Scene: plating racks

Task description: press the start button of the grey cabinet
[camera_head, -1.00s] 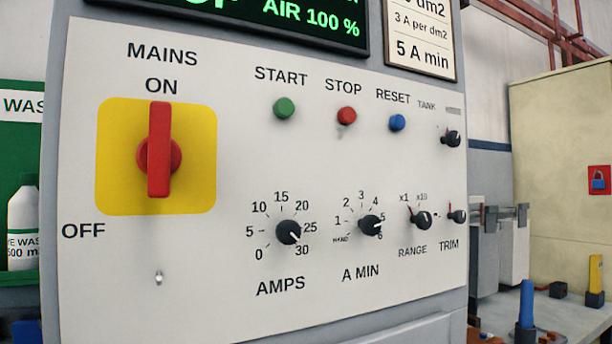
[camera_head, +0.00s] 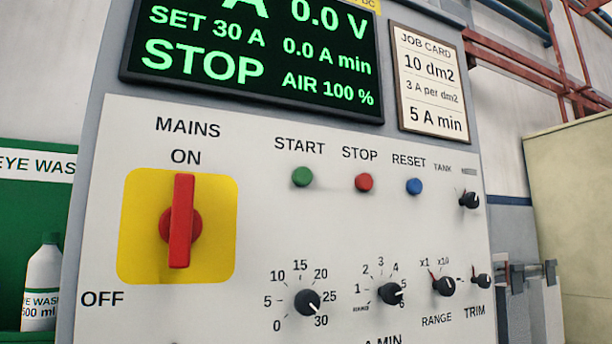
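The grey cabinet (camera_head: 105,130) fills the middle of the head view with its pale control panel (camera_head: 255,222). The round green start button (camera_head: 302,177) sits under the word START in the upper middle of the panel. To its right are the red stop button (camera_head: 364,183) and the blue reset button (camera_head: 414,187). The red mains switch (camera_head: 181,222) on its yellow plate stands upright, pointing at ON. The display (camera_head: 255,60) reads STOP, SET 30 A, 0.0 V, 0.0 A min and AIR 100 %. Neither of my grippers is in view.
The amps knob (camera_head: 307,302) points near 30. Other small black knobs sit to its right. A job card (camera_head: 430,82) reads 10 dm2, 3 A per dm2, 5 A min. An eye wash bottle (camera_head: 42,285) stands on a green station at left. Nothing blocks the panel front.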

